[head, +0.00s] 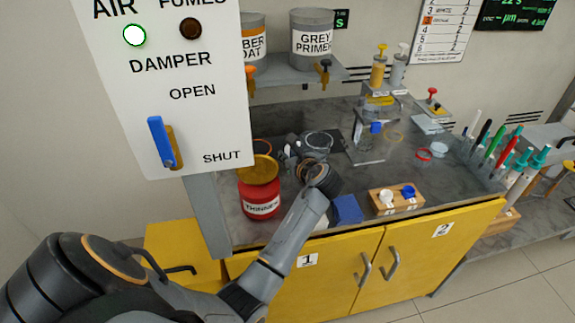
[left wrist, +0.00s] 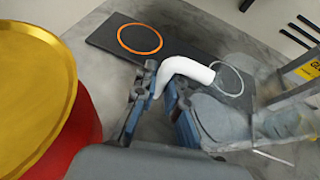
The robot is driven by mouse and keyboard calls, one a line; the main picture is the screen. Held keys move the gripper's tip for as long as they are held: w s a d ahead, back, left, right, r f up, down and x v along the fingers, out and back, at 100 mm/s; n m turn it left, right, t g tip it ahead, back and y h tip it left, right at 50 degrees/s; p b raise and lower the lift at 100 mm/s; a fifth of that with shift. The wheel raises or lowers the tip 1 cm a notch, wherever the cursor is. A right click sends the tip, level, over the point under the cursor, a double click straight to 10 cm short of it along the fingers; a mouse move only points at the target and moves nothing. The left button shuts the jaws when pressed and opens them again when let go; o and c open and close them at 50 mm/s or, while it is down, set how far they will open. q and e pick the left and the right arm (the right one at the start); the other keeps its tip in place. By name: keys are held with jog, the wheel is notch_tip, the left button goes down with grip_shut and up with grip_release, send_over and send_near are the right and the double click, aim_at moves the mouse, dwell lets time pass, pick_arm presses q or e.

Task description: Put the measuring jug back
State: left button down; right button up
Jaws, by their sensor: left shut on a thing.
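In the left wrist view my left gripper (left wrist: 157,100) is shut on a white bent handle (left wrist: 188,68). The handle appears to belong to a clear, grey-tinted measuring jug (left wrist: 222,118), whose body shows to the right of the fingers. In the head view the jug's clear rim (head: 319,141) seems to show just beyond my left gripper (head: 298,152), partly hidden by it. I cannot tell whether the jug touches the bench. A dark mat (left wrist: 105,35) lies behind, with an orange ring (left wrist: 140,39) and a pale ring (left wrist: 228,79). My right gripper is not in view.
A red thinner can (head: 259,190) stands close left of the gripper. A blue block (head: 346,209) and a wooden block with knobs (head: 396,199) are at the bench front. A clear-walled stand (head: 370,145) is to the right. A white damper panel (head: 190,100) hangs in front left.

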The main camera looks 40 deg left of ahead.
pick_arm(q)
jog(key=shift+w+a+f, duration=0.2)
jog(key=shift+f, duration=1.55)
jog(key=shift+f, duration=0.1)
jog(key=c, duration=1.4)
grip_release()
jog(key=shift+d, duration=0.1)
jog(key=shift+s, duration=0.1)
jog(key=v, duration=1.2)
